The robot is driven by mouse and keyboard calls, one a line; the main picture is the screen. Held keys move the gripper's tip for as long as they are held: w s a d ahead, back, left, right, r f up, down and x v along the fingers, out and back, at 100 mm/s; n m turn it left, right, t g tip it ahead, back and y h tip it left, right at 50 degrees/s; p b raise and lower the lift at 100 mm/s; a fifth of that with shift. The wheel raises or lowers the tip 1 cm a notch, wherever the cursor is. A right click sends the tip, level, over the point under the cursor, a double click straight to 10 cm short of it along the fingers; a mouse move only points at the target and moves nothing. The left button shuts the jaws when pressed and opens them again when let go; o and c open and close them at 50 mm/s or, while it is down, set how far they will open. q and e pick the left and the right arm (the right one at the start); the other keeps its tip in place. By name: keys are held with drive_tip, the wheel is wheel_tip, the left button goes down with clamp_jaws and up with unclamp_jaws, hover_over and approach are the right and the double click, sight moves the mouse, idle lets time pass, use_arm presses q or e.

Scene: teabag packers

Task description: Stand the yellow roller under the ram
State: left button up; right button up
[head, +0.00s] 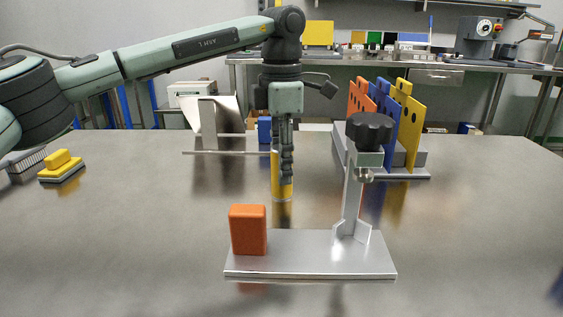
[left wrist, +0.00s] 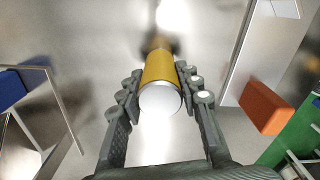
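The yellow roller (head: 282,188) stands upright on the table behind the press plate; its pale end cap shows in the left wrist view (left wrist: 160,99). My left gripper (head: 285,170) reaches down around it, one finger on each side (left wrist: 159,72). The fingers look closed against its sides, with its lower end below the fingertips. The ram (head: 364,174) hangs from the press arm under a black knob (head: 369,130), over the right part of the silver base plate (head: 300,265). The space under the ram is empty. My right gripper is not in view.
An orange block (head: 248,230) stands on the plate's left end. Behind are a rack with orange, blue and yellow panels (head: 408,125), a metal stand (head: 207,130) and a blue block (head: 264,130). A yellow-handled brush (head: 62,167) lies far left. The front table is clear.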

use_arm(q)
drive_tip(key=o, duration=0.4)
drive_tip(key=shift+r, duration=0.15)
